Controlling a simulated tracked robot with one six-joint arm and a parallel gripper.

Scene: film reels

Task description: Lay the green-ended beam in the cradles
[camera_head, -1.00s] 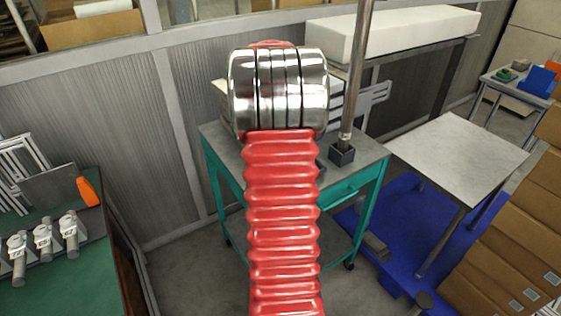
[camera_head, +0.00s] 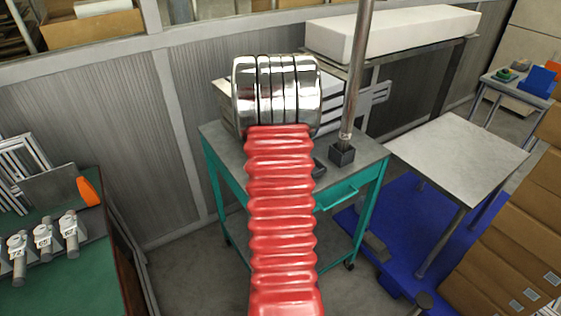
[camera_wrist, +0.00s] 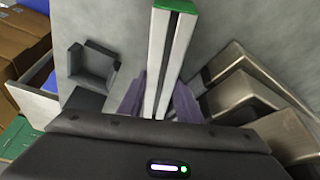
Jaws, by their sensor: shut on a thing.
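The beam (camera_wrist: 163,60) is a long pale bar with a dark slot along it and a green end at the top of the wrist view. My gripper (camera_wrist: 160,98) has purple fingers on both sides of the beam and is shut on it. An angular dark grey block (camera_wrist: 92,64), which looks like a cradle, stands on the grey surface to the left of the beam, apart from it. A second dark block (camera_wrist: 84,101) is nearer, partly hidden by my gripper's body. In the head view my red arm hides the gripper and beam.
A teal cart (camera_head: 215,180) with a grey top stands behind my arm, with a dark block (camera_head: 342,153) and upright pole (camera_head: 357,75) there. Metal holders (camera_wrist: 245,95) lie close right of the beam. A bare table (camera_head: 458,155) stands right, a green bench (camera_head: 65,270) left.

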